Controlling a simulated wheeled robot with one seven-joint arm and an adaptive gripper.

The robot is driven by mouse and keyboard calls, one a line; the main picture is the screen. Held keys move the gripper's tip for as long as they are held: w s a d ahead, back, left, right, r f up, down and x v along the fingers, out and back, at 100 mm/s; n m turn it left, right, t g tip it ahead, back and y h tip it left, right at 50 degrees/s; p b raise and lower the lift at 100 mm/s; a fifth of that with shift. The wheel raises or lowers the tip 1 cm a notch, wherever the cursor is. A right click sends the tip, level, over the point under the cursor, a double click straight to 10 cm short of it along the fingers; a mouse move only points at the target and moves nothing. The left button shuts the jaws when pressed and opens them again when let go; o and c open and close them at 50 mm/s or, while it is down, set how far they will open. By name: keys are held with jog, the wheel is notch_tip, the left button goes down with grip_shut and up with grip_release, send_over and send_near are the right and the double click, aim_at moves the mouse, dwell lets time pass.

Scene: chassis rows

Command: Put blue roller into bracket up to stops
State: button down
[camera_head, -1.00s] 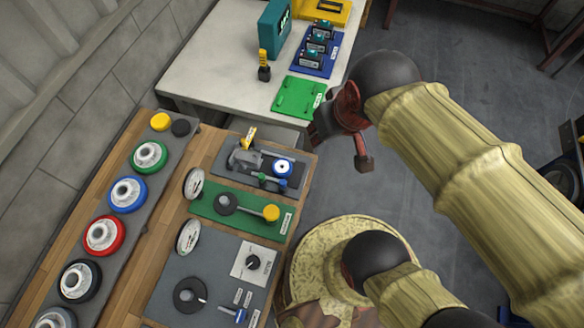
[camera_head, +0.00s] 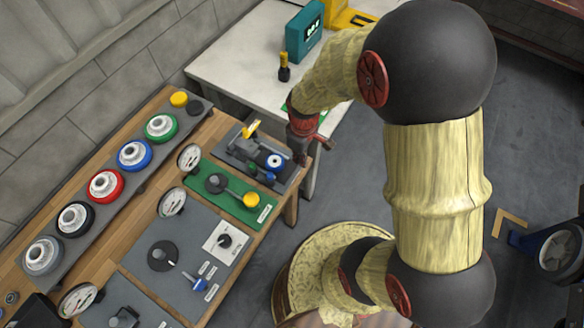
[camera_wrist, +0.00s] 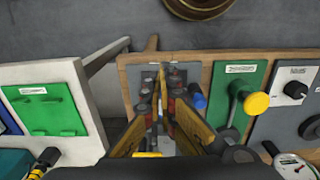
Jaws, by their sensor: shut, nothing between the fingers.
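A wheel with a blue ring (camera_head: 134,154) lies in the row of coloured wheels on the grey rail at left. I cannot tell which of these is the blue roller, nor pick out the bracket for sure. My gripper (camera_wrist: 166,78) is shut and empty, its yellow fingers pointing over that fixture panel. In the head view its dark red body (camera_head: 304,143) is just right of the panel, and my arm partly hides it.
A green panel with a yellow knob (camera_head: 250,200) lies beside the fixture panel. Several gauges stand along the bench. A white table (camera_head: 232,70) carries a teal box (camera_head: 304,32). Grey floor (camera_head: 345,185) is free right of the bench.

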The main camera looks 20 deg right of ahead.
aim_at(291, 172)
notch_tip(291, 172, down, 10)
jog(key=shift+s+r+b, duration=0.1)
jog(key=shift+r+b, duration=0.05)
jog(key=shift+b, duration=0.95)
jog(key=w+a, duration=0.1)
jog(key=w, duration=0.1)
jog(key=shift+w+a, duration=0.3)
jog(key=shift+a, duration=0.05)
jog(key=shift+w+a+b, duration=0.3)
jog(key=shift+w, duration=0.1)
jog(key=w+a, duration=0.2)
jog(key=w, duration=0.1)
jog(key=w+a, duration=0.4)
jog(key=w, duration=0.1)
jog(key=shift+w+a, duration=0.1)
jog(key=shift+w, duration=0.2)
jog(key=shift+w, duration=0.1)
